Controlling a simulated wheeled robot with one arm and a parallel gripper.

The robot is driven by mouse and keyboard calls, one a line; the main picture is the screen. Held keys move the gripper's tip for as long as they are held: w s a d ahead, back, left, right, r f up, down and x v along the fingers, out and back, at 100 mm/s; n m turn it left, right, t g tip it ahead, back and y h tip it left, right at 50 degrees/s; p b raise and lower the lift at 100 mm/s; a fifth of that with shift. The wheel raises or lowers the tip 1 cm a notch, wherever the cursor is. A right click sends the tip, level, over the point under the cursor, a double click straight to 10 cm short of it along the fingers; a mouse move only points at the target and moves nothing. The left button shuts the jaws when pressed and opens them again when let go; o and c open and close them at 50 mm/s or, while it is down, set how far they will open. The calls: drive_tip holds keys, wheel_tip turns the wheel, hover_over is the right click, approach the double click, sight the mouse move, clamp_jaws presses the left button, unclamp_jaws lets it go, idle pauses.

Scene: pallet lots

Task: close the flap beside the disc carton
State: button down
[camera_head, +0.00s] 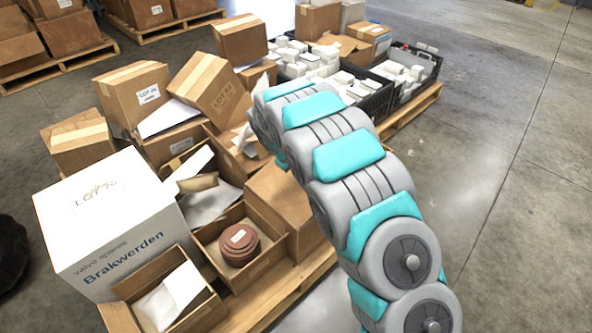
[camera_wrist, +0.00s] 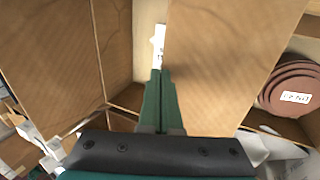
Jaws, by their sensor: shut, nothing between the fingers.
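The disc carton (camera_head: 268,268) is open on the pallet, with a stack of reddish-brown discs (camera_head: 238,246) inside. The discs also show at the right edge of the wrist view (camera_wrist: 292,88). A broad brown cardboard panel (camera_wrist: 220,60) lies between my gripper (camera_wrist: 160,72) and the discs; I cannot tell whether it is the flap or a box side. My gripper's green fingers are together and empty, pointing at a narrow gap left of this panel. Contact is unclear. In the head view my arm hides the gripper.
A white carton (camera_head: 115,225) stands at the left, and an open carton with white paper (camera_head: 160,290) is in front. Several stacked boxes (camera_head: 205,85) crowd the pallet behind. Black crates of white packets (camera_head: 405,70) stand beyond my arm. The floor at right is clear.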

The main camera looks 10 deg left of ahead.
sight(298, 182)
drive_tip(key=shift+b+x, duration=0.45)
drive_tip(key=shift+x, duration=1.25)
drive_tip(key=shift+s+f, duration=0.1)
drive_tip(key=shift+s+a, duration=0.1)
drive_tip(key=shift+s+a+f+b, duration=0.25)
drive_tip(key=shift+s+f+b, duration=0.1)
drive_tip(key=shift+s+f, duration=0.2)
wheel_tip(298, 182, up, 14)
drive_tip(key=w, duration=0.1)
drive_tip(key=s+d+r+m+g, duration=0.1)
drive_tip(key=s+d+r, duration=0.2)
drive_tip(key=d, duration=0.2)
drive_tip(key=s+d+r+m, duration=0.2)
drive_tip(key=s+d+r, duration=0.1)
drive_tip(key=d+r, duration=0.15)
drive_tip(key=s+d+r+m+g, duration=0.25)
drive_tip(key=s+d, duration=0.55)
drive_tip(key=s, duration=0.4)
drive_tip(key=s+d+m+g+y, duration=0.1)
drive_tip(key=s+d+m, duration=0.1)
drive_tip(key=s, duration=1.2)
drive_tip(key=s+d+m+y, duration=0.1)
drive_tip(key=s+d+m, duration=0.1)
drive_tip(key=s, duration=1.3)
drive_tip(key=shift+r+g+y+p, duration=0.35)
drive_tip(key=shift+y, duration=0.05)
